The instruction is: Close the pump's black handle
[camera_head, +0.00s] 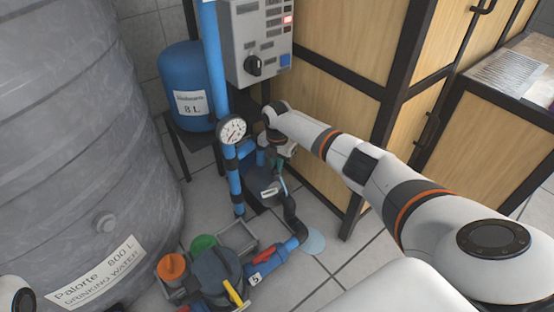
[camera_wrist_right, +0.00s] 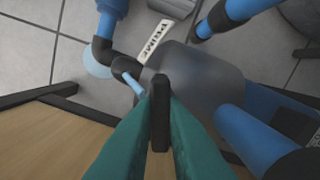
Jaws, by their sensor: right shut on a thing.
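The pump's black handle (camera_wrist_right: 160,105) is a narrow dark bar between the green fingertips of my right gripper (camera_wrist_right: 160,118) in the wrist view. The fingers are shut on it from both sides. Behind it is the grey pump body with a white PUMP label (camera_wrist_right: 154,40). In the head view my right gripper (camera_head: 282,172) reaches down beside the blue pipes, over the pump, whose small label (camera_head: 270,192) shows; the handle is mostly hidden there. Only a piece of my left arm shows at the lower left edge; its gripper is out of view.
A large grey water tank (camera_head: 60,130) fills the left. A blue tank (camera_head: 190,75), pressure gauge (camera_head: 232,131) and grey control box (camera_head: 256,40) stand behind. Wooden cabinets (camera_head: 345,45) are close on the right. Filter housings and a red-handled valve (camera_head: 262,256) sit low in front.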

